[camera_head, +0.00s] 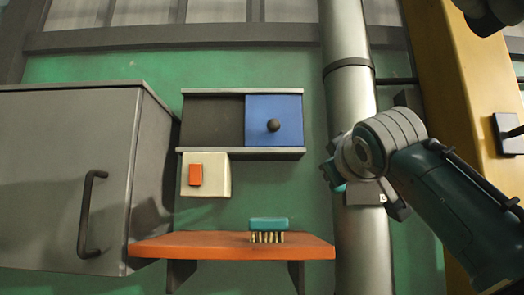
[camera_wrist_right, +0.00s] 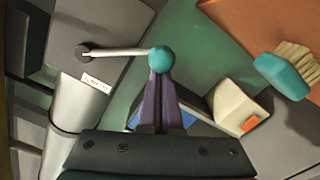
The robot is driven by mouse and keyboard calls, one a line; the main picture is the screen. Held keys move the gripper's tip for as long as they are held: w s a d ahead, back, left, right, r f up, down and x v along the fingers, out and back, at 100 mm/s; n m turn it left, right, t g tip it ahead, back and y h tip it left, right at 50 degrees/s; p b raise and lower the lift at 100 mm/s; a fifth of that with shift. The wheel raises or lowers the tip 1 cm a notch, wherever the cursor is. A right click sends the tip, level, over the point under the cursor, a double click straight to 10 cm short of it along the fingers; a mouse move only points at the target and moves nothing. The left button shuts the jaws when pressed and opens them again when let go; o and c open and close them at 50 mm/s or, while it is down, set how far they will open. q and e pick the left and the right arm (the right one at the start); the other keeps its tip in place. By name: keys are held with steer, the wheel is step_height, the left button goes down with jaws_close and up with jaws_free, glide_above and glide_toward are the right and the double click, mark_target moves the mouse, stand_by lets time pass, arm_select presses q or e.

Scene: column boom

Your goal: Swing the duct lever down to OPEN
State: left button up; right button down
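The duct (camera_head: 350,105) is a grey vertical pipe in the head view, and it also shows in the right wrist view (camera_wrist_right: 82,105). In the right wrist view the duct lever (camera_wrist_right: 122,52) is a pale rod running from a dark pivot to a teal ball knob (camera_wrist_right: 162,59). My right gripper (camera_wrist_right: 161,76) has its two purple fingers close together at the knob and looks shut on it. In the head view my right gripper (camera_head: 334,170) is in front of the duct and hides most of the lever. A small white label (camera_wrist_right: 97,83) sits near the pivot; its text is unreadable. My left gripper is out of view.
An orange shelf (camera_head: 200,246) carries a teal brush (camera_head: 268,225) left of the duct. Above are a cream switch box (camera_head: 216,170) with an orange rocker and a blue sliding panel (camera_head: 285,108). A grey cabinet (camera_head: 50,160) is left; a yellow post (camera_head: 455,80) is right.

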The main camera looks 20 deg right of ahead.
arm_select(q)
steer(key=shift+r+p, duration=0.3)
steer(key=shift+p, duration=0.05)
arm_select(e)
steer(key=shift+s+d+f+n, duration=0.2)
steer(key=shift+d+f+n, duration=0.6)
steer(key=shift+n, duration=0.35)
steer(key=shift+s+d+f+n, duration=0.2)
steer(key=shift+d+f+n, duration=0.4)
steer(key=shift+f+n, duration=0.4)
steer(key=shift+s+d+f+n, duration=0.2)
steer(key=shift+d+f+n, duration=0.55)
steer(key=shift+n, duration=0.5)
